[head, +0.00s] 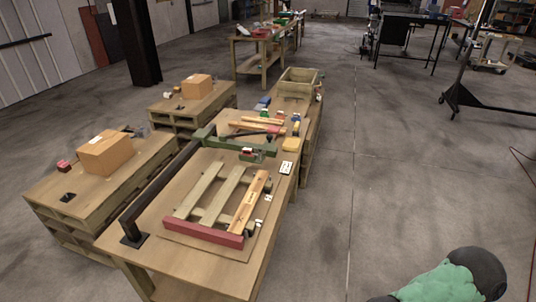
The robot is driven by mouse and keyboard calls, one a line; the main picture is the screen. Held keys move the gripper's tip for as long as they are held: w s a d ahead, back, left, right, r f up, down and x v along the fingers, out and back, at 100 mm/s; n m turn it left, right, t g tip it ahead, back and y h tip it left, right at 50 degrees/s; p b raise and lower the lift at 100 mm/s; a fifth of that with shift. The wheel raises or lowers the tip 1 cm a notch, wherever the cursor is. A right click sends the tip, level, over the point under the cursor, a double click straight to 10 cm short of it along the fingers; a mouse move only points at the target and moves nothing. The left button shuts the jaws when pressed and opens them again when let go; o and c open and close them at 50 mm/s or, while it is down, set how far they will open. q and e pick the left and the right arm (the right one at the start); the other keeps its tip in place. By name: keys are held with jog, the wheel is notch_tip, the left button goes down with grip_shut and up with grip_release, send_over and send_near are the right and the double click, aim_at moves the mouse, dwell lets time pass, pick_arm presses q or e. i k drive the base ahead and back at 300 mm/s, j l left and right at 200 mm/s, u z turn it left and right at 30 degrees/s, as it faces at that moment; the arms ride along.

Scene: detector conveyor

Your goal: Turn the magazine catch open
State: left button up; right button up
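I cannot make out the magazine catch for certain in the head view. A green device (257,156) with a small red and white part sits on the workbench (150,262), behind a wooden slatted frame (213,195). The frame has a red bar (203,231) along its near edge and a lighter wooden rail (249,203) at its right. Small dark and white parts (255,225) sit beside the rail's near end; they are too small to tell apart. Neither of my grippers is in view.
Pallet stacks with cardboard boxes (105,154) (197,86) stand left of the bench. A dark bar (160,190) runs along the bench's left side.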

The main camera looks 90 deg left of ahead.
aim_at(259, 153)
jog(key=i+u, duration=0.25)
jog(key=u, duration=0.2)
jog(key=i+u, duration=0.25)
jog(key=u, duration=0.25)
jog(key=i+l+u, duration=0.15)
jog(key=u, duration=0.3)
jog(key=i+u, duration=0.15)
jog(key=u, duration=0.3)
jog(key=i+l+u, duration=0.1)
jog(key=u, duration=0.35)
jog(key=i+l+u, duration=0.2)
jog(key=u, duration=0.25)
jog(key=i+l+u, duration=0.1)
jog(key=u, duration=0.35)
jog(key=l+u, duration=0.4)
jog(key=i+j, duration=0.1)
